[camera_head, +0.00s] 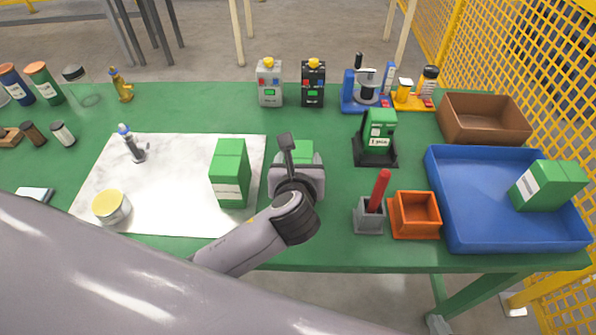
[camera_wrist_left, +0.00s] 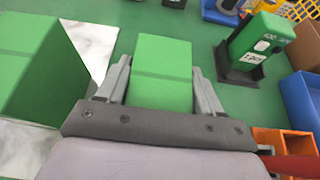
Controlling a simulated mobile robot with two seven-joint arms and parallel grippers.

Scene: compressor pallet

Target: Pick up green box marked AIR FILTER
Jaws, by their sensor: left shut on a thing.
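My left gripper (camera_head: 298,178) is over the table, just right of the white mat. In the left wrist view its two fingers (camera_wrist_left: 160,82) stand on either side of a plain-topped green box (camera_wrist_left: 163,52) and are shut on it. The head view shows part of this box (camera_head: 303,150) behind the gripper; its label is hidden. I cannot tell whether it touches the table. A larger green box (camera_head: 229,165) stands on the mat to the left, its label too small to read. Another green box (camera_head: 553,184) lies in the blue tray. My right gripper is not in view.
The blue tray (camera_head: 480,238), an orange bin (camera_head: 416,228) and a grey holder with a red handle (camera_head: 380,190) stand to the right. A green dispenser (camera_head: 379,125) is on a black base. The white mat (camera_head: 180,165) has free room. Bottles line the back edge.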

